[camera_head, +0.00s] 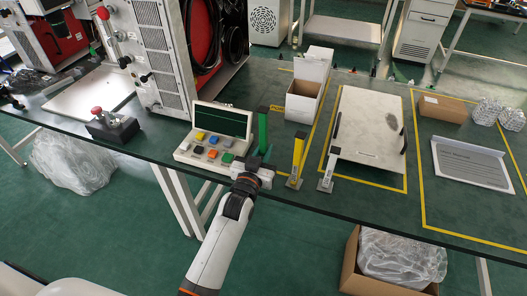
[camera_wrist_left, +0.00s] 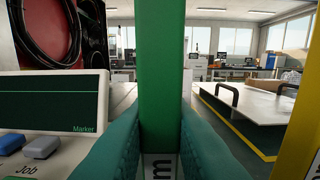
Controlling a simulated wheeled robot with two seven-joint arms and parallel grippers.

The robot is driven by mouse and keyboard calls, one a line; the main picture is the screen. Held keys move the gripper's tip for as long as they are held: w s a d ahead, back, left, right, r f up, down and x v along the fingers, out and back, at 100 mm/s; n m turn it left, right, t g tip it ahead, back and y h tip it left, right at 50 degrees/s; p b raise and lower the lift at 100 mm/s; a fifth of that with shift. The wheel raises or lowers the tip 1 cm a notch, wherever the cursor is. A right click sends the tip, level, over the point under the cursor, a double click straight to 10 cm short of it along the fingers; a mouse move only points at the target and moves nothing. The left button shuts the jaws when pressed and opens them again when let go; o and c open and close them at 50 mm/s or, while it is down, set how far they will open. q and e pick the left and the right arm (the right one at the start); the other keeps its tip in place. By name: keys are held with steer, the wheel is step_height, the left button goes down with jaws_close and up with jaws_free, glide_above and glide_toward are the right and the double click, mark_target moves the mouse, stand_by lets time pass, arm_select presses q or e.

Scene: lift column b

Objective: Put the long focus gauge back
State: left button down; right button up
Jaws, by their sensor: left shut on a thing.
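A tall green gauge (camera_head: 263,130), the longest of the upright bars here, stands upright beside the control panel. My left gripper (camera_head: 259,166) is shut around its lower part. In the left wrist view the green gauge (camera_wrist_left: 162,70) rises between my two teal fingertips (camera_wrist_left: 163,150), with a white marked part low down. Its foot is hidden in the head view, so I cannot tell whether it touches the table. A shorter yellow gauge (camera_head: 298,155) and a pale gauge (camera_head: 328,168) stand just to the right. My right gripper is not in view.
The control panel (camera_head: 222,122) with coloured buttons is close on the left. An open white box (camera_head: 303,104) stands behind. A flat plate with black handles (camera_head: 366,125) lies right, inside yellow tape. The table's front edge is near my arm.

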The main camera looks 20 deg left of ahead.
arm_select(q)
steer(key=shift+r, duration=0.15)
steer(key=c, duration=1.3)
jaws_free()
steer(key=shift+f, duration=0.2)
steer(key=shift+s+r, duration=0.1)
steer(key=shift+r, duration=0.05)
steer(key=s, duration=1.2)
steer(key=shift+a, duration=0.2)
steer(key=shift+w, duration=0.1)
